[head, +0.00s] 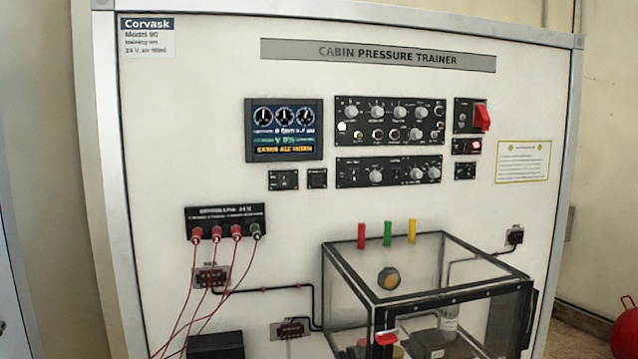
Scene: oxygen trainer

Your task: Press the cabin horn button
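A white panel titled "CABIN PRESSURE TRAINER" (378,55) fills the head view. Its display (284,130) shows round dials and an orange line that seems to read "CABIN ALT HORN". Below the display are two small black plates, a left one (283,180) and a right one (317,178). At right a small plate (458,146) carries a lit red lamp, with another small plate (465,171) under it. The labels are too small to read, so I cannot tell which control is the cabin horn button. Neither gripper is in view.
A clear box with a black frame (432,299) projects at lower right, with a round amber-centred part (389,278) inside. Red leads (187,290) hang from a terminal block (226,222). Knob panels (390,120) and a red switch (482,117) sit above. A red ball-like object (624,328) is at far right.

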